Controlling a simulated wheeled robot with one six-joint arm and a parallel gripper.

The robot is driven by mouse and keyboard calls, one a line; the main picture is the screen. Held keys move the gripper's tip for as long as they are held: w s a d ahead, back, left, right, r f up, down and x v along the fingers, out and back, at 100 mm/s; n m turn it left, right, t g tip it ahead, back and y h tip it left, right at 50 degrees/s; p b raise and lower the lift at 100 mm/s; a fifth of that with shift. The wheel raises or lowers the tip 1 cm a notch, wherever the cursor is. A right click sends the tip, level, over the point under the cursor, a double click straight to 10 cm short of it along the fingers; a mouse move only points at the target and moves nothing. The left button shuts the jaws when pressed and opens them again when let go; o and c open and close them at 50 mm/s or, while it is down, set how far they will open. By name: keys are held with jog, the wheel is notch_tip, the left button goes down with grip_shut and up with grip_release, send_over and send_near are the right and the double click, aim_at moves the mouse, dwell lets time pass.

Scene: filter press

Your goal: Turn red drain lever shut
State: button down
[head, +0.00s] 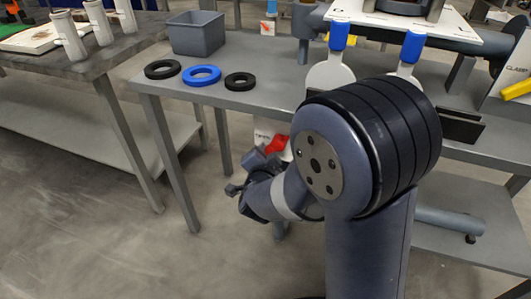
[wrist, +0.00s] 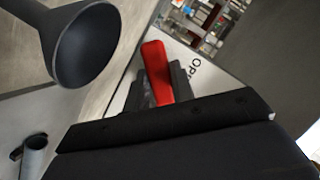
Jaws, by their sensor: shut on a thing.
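The red drain lever (wrist: 156,70) shows in the wrist view, its upper part sticking out past my dark fingers. My gripper (wrist: 163,88) is shut on it, with a finger at either side. In the head view the lever (head: 277,144) is a small red piece below the table edge, right beside my gripper (head: 262,160). The lever's lower part and pivot are hidden. A white plate (wrist: 189,50) with partly readable lettering, apparently "OPEN", lies behind the lever.
A dark funnel (wrist: 85,45) hangs close to my gripper in the wrist view. A grey table (head: 215,95) carries black and blue rings and a grey bin (head: 196,35). Floor is clear on the left (head: 90,235).

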jog(key=shift+r+p, duration=0.1)
jog(key=shift+p, duration=0.25)
jog(key=d+n+h+p, duration=0.1)
jog(key=n+p, duration=0.1)
jog(key=p, duration=0.2)
jog(key=n+g+h+p, duration=0.1)
jog(key=n+p, duration=0.1)
jog(key=p, duration=0.2)
jog(key=s+d+n+g+h+p, duration=0.1)
jog(key=n+p, duration=0.1)
jog(key=p, duration=0.2)
jog(key=shift+d+f+h, duration=0.3)
jog(key=shift+d+f, duration=0.05)
jog(key=shift+s+d+r+n+g+h+p, duration=0.15)
jog(key=shift+d+n+h+p, duration=0.4)
jog(key=shift+n+p, duration=0.7)
jog(key=shift+s+d+r+n+g+h+p, duration=0.15)
jog(key=shift+d+n+h+p, duration=0.2)
jog(key=shift+n+h+p, duration=0.85)
jog(key=shift+s+d+r+n+g+h+p, duration=0.2)
jog(key=shift+d+n+p, duration=0.35)
jog(key=shift+p, duration=1.2)
jog(key=shift+a+f+h, duration=0.1)
jog(key=shift+f+h, duration=0.05)
jog(key=shift+h, duration=0.1)
jog(key=c, duration=1.2)
grip_release()
